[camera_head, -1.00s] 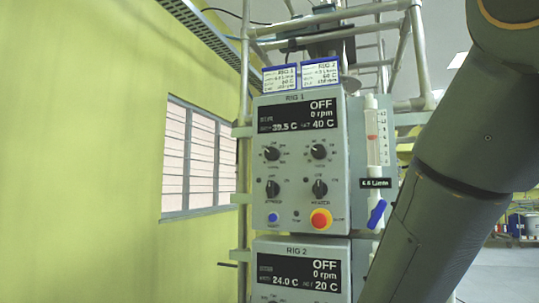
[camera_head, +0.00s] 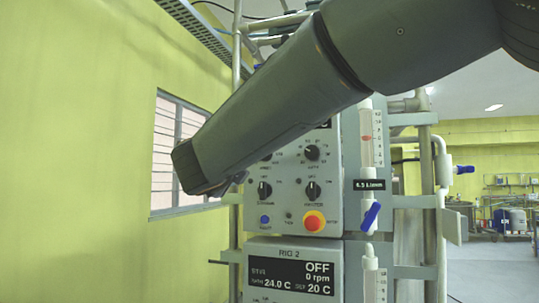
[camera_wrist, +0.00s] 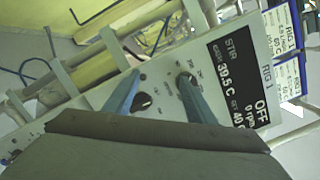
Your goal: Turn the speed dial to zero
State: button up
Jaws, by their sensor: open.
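The grey RIG 1 control panel (camera_head: 290,174) is partly covered by my arm in the head view. Its upper left dial, likely the speed dial, is mostly hidden there; in the wrist view this dark dial (camera_wrist: 187,79) sits close to the tip of one finger. My gripper (camera_wrist: 159,84) is open and empty in the wrist view, its two blue fingers spread before the panel. The dark lower left stirrer knob (camera_wrist: 143,102) shows between the fingers. Contact with either knob cannot be told.
The upper right dial (camera_head: 312,152), lower right heater knob (camera_head: 313,190), blue button (camera_head: 265,219) and red emergency button (camera_head: 314,222) are close by. The RIG 2 panel (camera_head: 262,253) is below. A flow meter with a blue valve (camera_head: 371,216) stands right.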

jog(key=s+d+r+m+g+h, duration=0.1)
jog(key=s+r+m+g+h, duration=0.2)
jog(key=m, duration=0.4)
jog(key=w+d+r+t+p, duration=0.1)
jog(key=w+d+p, duration=0.1)
jog(key=w, duration=0.4)
jog(key=shift+d+h, duration=0.3)
jog(key=shift+d, duration=0.45)
jog(key=shift+w, duration=0.1)
jog(key=c, duration=1)
